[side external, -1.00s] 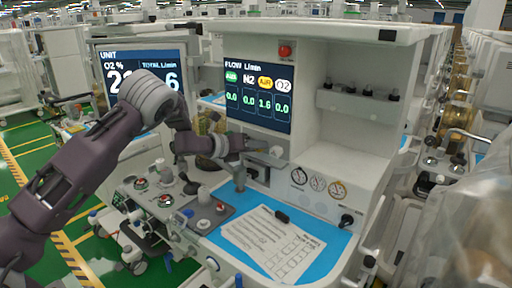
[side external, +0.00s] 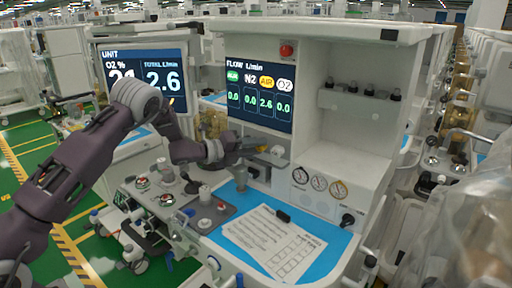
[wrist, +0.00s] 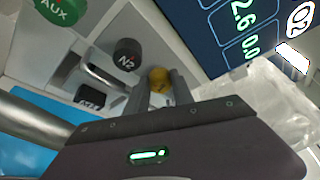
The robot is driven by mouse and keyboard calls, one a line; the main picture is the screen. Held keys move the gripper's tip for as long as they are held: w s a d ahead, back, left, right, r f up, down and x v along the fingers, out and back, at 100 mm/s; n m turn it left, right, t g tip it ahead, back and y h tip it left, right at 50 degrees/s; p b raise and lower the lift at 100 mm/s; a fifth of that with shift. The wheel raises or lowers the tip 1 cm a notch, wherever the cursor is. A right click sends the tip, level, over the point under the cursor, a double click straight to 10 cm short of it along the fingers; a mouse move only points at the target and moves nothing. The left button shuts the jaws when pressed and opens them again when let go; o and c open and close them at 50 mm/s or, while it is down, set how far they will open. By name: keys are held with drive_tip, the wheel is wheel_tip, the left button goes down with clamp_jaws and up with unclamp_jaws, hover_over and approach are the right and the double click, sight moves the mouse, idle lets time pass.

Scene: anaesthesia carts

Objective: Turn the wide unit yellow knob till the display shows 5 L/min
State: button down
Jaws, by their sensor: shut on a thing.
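The yellow knob (wrist: 159,79) sits between my gripper's fingers (wrist: 163,92) in the wrist view, and the gripper is shut on it. In the side view my gripper (side external: 258,152) reaches to the knob row under the flow display (side external: 259,95), largely covering the knob. The flow display reads 2.6 under the yellow AIR label and 0.0 under AUX, N2 and O2. The unit display (side external: 143,78) at left shows a total of 2.6 L/min; its O2 % figure is partly hidden by my arm. Part of the flow display also shows in the wrist view (wrist: 236,38).
A black N2 knob (wrist: 127,52) and a green AUX knob (wrist: 60,9) are beside the yellow one, near a metal bar (wrist: 92,63). Below are round gauges (side external: 319,184) and a paper sheet (side external: 272,242) on a blue work surface (side external: 327,248).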

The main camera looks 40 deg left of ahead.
idle(0.4)
drive_tip(key=c, duration=1.1)
unclamp_jaws()
drive_tip(key=shift+s, duration=0.1)
drive_tip(key=v, duration=0.7)
drive_tip(key=shift+f, duration=0.1)
